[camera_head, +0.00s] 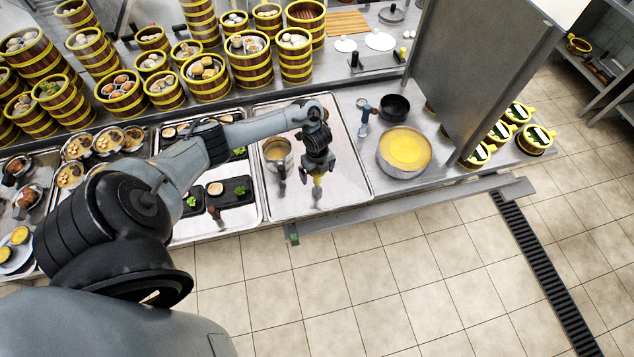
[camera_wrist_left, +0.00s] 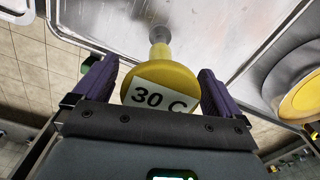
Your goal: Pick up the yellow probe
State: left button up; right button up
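The yellow probe (camera_wrist_left: 160,85) has a round yellow head with a white "30 C" label and a narrower stem. In the left wrist view it sits between the two purple fingers of my left gripper (camera_wrist_left: 160,92), which close on both sides of its head. In the head view the gripper (camera_head: 318,168) points down over the metal tray, and the yellow of the probe (camera_head: 317,181) shows under it. The stem points toward the tray; whether its tip touches cannot be told. My right gripper is not in view.
A steel pot (camera_head: 278,152) stands on the tray (camera_head: 345,185) left of the gripper. A large pan of yellow liquid (camera_head: 404,150), a small black bowl (camera_head: 395,107) and a blue tool (camera_head: 364,120) are to the right. Steamer towers (camera_head: 250,62) line the back.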

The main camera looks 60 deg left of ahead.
pick_arm(q)
jog(key=c, duration=1.3)
jog(key=shift+r, duration=0.15)
jog(key=shift+r, duration=0.45)
notch_tip(320, 180, up, 2)
jog(key=shift+r, duration=0.15)
jog(key=shift+w+d+r, duration=0.15)
jog(key=shift+d+r, duration=0.45)
jog(key=shift+d, duration=0.05)
jog(key=shift+w+d+r, duration=0.15)
jog(key=shift+d+r, duration=0.45)
jog(key=shift+w+d+r+p, duration=0.25)
jog(key=shift+d+r+p, duration=0.5)
jog(key=shift+d, duration=0.75)
jog(key=shift+w+d+r+p, duration=0.25)
jog(key=shift+d+r+p, duration=0.3)
jog(key=shift+d+r, duration=0.7)
jog(key=shift+w+d+r+p, duration=0.25)
jog(key=shift+d+r+p, duration=0.4)
jog(key=shift+d, duration=1.1)
jog(key=shift+f, duration=0.1)
